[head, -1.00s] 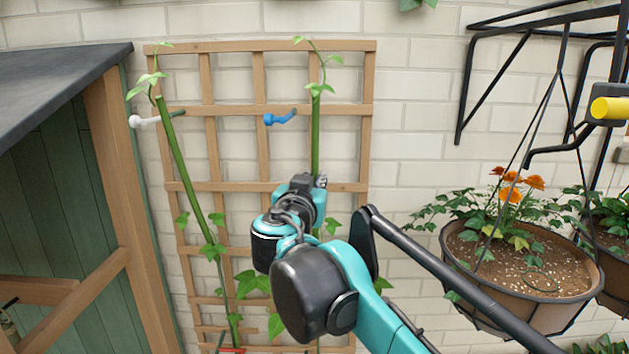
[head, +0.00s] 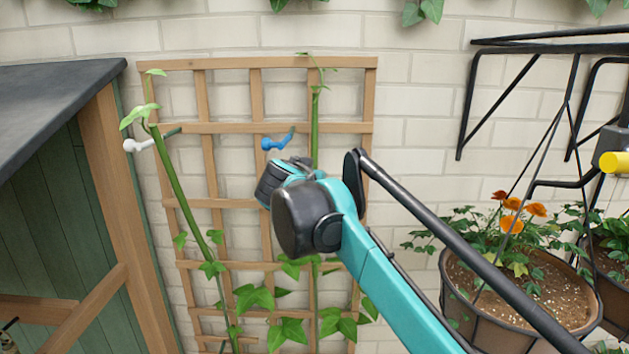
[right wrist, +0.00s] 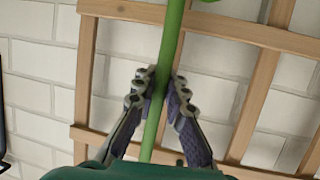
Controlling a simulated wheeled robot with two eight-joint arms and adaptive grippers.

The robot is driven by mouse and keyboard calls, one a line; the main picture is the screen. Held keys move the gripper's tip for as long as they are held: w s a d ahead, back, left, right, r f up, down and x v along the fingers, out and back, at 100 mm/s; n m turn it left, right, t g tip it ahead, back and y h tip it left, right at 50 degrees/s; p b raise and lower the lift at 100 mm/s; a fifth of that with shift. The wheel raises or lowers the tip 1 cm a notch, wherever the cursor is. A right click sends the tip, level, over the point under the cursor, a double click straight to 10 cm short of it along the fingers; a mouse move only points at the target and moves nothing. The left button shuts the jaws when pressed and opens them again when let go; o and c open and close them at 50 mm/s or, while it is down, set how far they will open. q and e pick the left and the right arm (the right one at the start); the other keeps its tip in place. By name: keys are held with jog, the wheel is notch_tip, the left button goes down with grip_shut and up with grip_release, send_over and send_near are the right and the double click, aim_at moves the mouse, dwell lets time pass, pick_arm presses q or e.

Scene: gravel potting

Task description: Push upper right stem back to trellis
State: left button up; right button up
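The right green stem (head: 315,128) stands nearly upright in front of the right part of the wooden trellis (head: 218,62). Its thin leafy tip reaches the top rail. In the head view my right arm covers its middle and hides my right gripper's fingers. In the right wrist view my right gripper (right wrist: 156,97) has its fingers closed in on both sides of the stem (right wrist: 168,50), apparently touching it. A blue clip (head: 276,142) sits left of the stem, apart from it. The gap between stem and trellis cannot be judged. My left gripper is not in view.
A left stem (head: 178,190) leans beside a white clip (head: 136,145). A hanging flower basket (head: 520,305) and black brackets (head: 515,45) are at the right. A green shed (head: 50,210) with a dark roof stands at the left. Bare brick wall lies right of the trellis.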

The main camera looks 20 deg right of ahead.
jog(key=o, duration=0.4)
jog(key=shift+a, duration=0.1)
jog(key=shift+c, duration=0.2)
jog(key=v, duration=1.2)
jog(key=shift+f, duration=0.1)
jog(key=s+d+f+n+g+y+b, duration=0.1)
jog(key=s+d+f+b, duration=0.15)
jog(key=f+b, duration=0.8)
jog(key=s+d+f+n+g+y+b, duration=0.15)
jog(key=s+f+b, duration=0.25)
jog(key=f, duration=1.3)
jog(key=s+d+f+g+b, duration=0.1)
jog(key=s+d+f+b, duration=0.15)
jog(key=f+b, duration=0.8)
jog(key=s+a+f+n+y+b, duration=0.1)
jog(key=s+f+b, duration=0.3)
jog(key=f, duration=1)
jog(key=s+f+n+g+y+b, duration=0.1)
jog(key=s+f+b, duration=0.3)
jog(key=f, duration=1)
jog(key=s+a+f+n+g+y+b, duration=0.1)
jog(key=f+b, duration=0.6)
jog(key=f, duration=0.8)
jog(key=s+y, duration=0.1)
jog(key=s, duration=0.1)
jog(key=shift+s+a, duration=0.35)
jog(key=shift+s, duration=0.05)
